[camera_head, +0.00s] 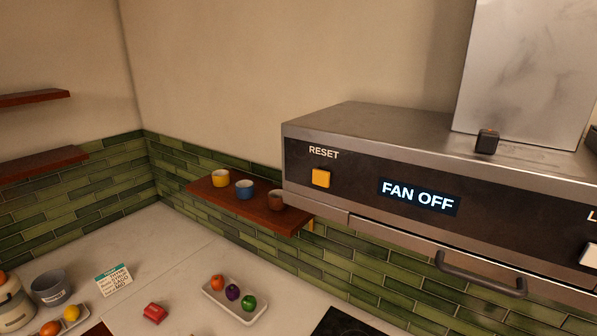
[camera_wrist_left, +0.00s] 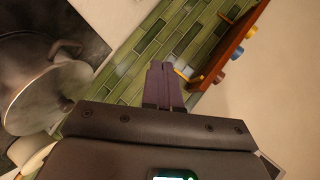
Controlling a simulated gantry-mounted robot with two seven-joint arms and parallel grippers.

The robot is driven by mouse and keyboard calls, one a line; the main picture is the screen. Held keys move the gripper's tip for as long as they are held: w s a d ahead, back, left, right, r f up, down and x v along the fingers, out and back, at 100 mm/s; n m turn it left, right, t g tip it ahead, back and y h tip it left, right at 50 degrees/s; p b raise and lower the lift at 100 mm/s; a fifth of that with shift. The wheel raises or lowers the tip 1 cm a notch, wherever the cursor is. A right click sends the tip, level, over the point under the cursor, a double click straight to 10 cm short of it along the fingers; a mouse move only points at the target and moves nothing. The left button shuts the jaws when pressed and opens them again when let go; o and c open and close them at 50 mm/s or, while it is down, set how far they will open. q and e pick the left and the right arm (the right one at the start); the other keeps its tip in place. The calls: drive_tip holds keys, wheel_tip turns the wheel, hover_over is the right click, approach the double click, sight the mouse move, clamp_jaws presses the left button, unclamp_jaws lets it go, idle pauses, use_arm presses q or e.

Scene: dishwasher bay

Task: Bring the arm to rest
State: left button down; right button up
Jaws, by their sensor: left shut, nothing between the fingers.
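My left gripper (camera_wrist_left: 165,85) shows in the left wrist view, with its two dark purple fingers shut together and nothing between them. Behind the fingertips are green wall tiles, and a wooden shelf with cups lies beyond them to the upper right. The fingers look clear of the shelf, but the exact gap cannot be told. Neither arm shows in the head view. My right gripper is in no view.
The range hood (camera_head: 370,125) fills the right, with a yellow RESET button (camera_head: 321,178) and a display (camera_head: 418,196) reading FAN OFF. The shelf (camera_head: 215,196) holds three cups. Below are a food tray (camera_head: 230,306) and black cooktop (camera_head: 345,325). A metal vessel (camera_wrist_left: 40,85) shows left in the wrist view.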

use_arm(q)
drive_tip(key=s+a+f+n+g, duration=0.1)
drive_tip(key=s+a+n+g, duration=0.1)
drive_tip(key=s, duration=0.6)
drive_tip(key=s+a+f+n+g+p, duration=0.1)
drive_tip(key=s+a+n+g, duration=0.2)
drive_tip(key=s, duration=0.5)
drive_tip(key=s+a+f+n+g+p, duration=0.1)
drive_tip(key=s+a+n+g, duration=0.2)
drive_tip(key=s+n, duration=0.3)
drive_tip(key=s+g, duration=0.1)
drive_tip(key=s, duration=0.2)
drive_tip(key=shift+a+f+g+h, duration=0.2)
drive_tip(key=shift+a+g+h, duration=0.1)
drive_tip(key=shift+g, duration=0.1)
